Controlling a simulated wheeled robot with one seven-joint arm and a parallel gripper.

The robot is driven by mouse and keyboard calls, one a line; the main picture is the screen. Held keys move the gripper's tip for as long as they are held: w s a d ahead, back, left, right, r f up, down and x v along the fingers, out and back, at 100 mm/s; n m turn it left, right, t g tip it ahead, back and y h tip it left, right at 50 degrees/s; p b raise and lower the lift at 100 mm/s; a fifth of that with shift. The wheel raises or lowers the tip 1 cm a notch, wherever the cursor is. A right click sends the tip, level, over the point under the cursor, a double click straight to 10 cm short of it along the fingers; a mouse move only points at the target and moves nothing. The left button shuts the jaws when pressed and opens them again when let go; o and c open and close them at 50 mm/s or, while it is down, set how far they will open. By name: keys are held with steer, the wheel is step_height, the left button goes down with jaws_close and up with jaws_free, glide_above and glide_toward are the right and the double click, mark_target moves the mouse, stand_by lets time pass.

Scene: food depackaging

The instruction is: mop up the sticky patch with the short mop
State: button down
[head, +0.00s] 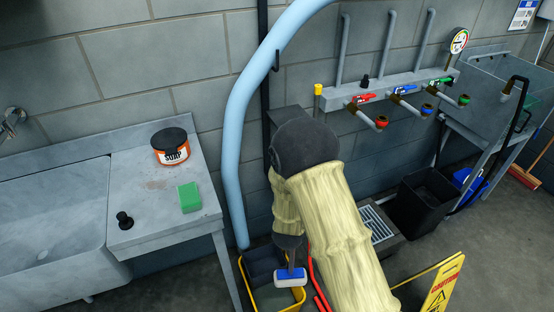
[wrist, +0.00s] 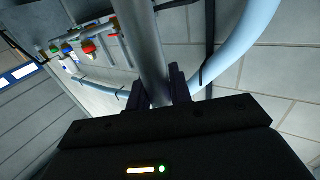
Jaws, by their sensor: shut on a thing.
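The short mop's blue and white head (head: 290,278) hangs over or in the yellow bucket (head: 244,277) at the bottom of the head view. I cannot tell whether it touches the bucket. In the wrist view its grey handle (wrist: 148,45) runs up between the fingers of my gripper (wrist: 160,88), which is shut on it. In the head view my gripper (head: 289,243) is a dark shape just above the mop head, partly hidden by my arm. A faint brownish patch (head: 157,184) marks the counter (head: 165,230) at the left; I cannot tell if it is sticky.
A pale blue hose (head: 232,130) hangs behind the bucket. A yellow caution sign (head: 440,288) and black bin (head: 424,200) are right.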

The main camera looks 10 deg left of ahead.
steer(key=s+d+f+m+h, duration=0.2)
steer(key=d+f, duration=0.2)
steer(key=d, duration=0.5)
steer(key=s+d+f+m+h, duration=0.1)
steer(key=s+d+f+h, duration=0.2)
steer(key=d, duration=0.7)
step_height(320, 180, down, 23)
steer(key=w+b, duration=0.1)
steer(key=b, duration=2.1)
steer(key=shift+w+a+f+g, duration=0.15)
steer(key=shift+w+g, duration=0.05)
steer(key=shift+g, duration=0.2)
